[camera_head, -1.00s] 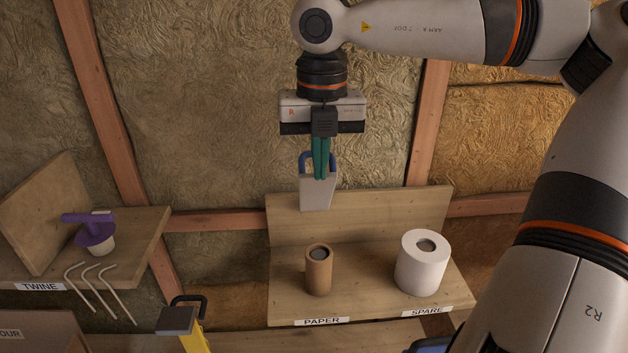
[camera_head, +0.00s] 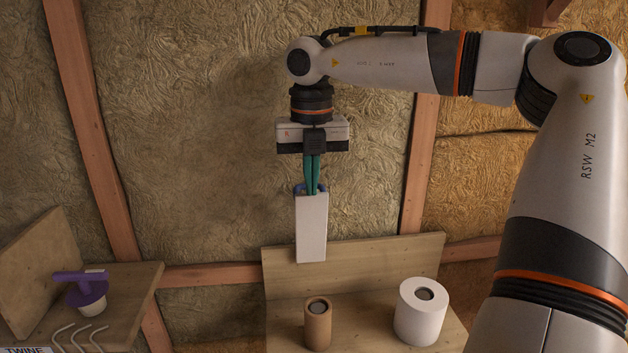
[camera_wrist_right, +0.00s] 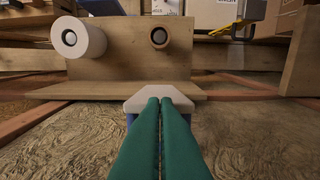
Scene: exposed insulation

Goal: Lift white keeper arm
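The white keeper arm (camera_head: 311,230) is a long white block with a blue loop handle (camera_head: 297,188) at its top. It hangs about upright under my right gripper (camera_head: 312,190), in front of the wall and above the shelf's back board. The green fingers are together at the blue loop; their exact hold on it is partly hidden. In the right wrist view the white end (camera_wrist_right: 158,92) shows just beyond the closed fingertips (camera_wrist_right: 160,101), with a bit of blue beside them. My left gripper is in neither view.
Below is a wooden shelf (camera_head: 372,310) with a brown paper roll (camera_head: 318,327) and a white roll (camera_head: 407,318). At left a shelf holds a purple-handled item (camera_head: 84,290) and bent white rods (camera_head: 72,338). Boxes (camera_wrist_right: 214,12) show in the right wrist view. Insulation and wooden studs stand behind.

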